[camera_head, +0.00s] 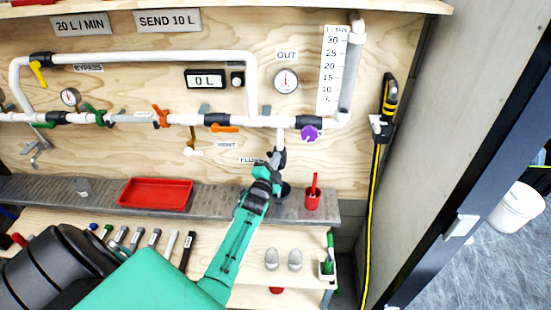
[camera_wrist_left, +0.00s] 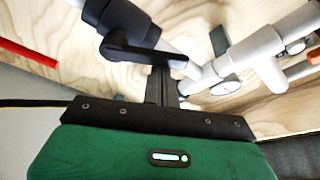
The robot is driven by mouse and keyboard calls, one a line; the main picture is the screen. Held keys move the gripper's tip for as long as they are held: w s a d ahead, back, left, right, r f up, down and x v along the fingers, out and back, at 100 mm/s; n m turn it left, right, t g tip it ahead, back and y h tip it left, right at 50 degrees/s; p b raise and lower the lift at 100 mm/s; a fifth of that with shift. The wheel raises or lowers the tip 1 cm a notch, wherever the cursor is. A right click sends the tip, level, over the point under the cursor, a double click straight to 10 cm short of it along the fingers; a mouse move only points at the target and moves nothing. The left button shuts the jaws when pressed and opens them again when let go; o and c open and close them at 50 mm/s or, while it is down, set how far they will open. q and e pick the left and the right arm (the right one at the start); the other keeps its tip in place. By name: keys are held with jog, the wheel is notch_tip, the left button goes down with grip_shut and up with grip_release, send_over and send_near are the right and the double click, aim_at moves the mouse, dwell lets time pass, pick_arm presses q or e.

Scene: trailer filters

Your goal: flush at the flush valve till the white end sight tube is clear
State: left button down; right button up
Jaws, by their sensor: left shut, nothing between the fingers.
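My left gripper (camera_head: 276,158) is shut with nothing held, at the foot of the short white drop pipe (camera_head: 280,136) beside the FLUSH label (camera_head: 249,160). It partly covers the dark flush valve there. In the left wrist view, a black lever handle (camera_wrist_left: 145,53) on a black valve body (camera_wrist_left: 128,20) is close to the dark fingers (camera_wrist_left: 160,85); contact cannot be told. The likely sight tube (camera_head: 351,75), grey with white pipe ends, stands upright beside the L/MIN scale (camera_head: 332,70). It looks grey and dull. My right gripper is not in view.
The counter display (camera_head: 205,79) reads 0 L. A purple knob (camera_head: 309,133) and an orange lever (camera_head: 224,128) are on the pipe nearby. A red tray (camera_head: 155,194) and red cup (camera_head: 313,198) stand on the ledge. A yellow hose (camera_head: 374,210) hangs at right.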

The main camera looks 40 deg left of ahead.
pick_arm(q)
jog(key=shift+f, duration=0.1)
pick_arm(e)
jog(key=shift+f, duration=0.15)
pick_arm(q)
jog(key=shift+a+n+b, duration=0.1)
jog(key=shift+n+b, duration=0.25)
jog(key=shift+n, duration=0.05)
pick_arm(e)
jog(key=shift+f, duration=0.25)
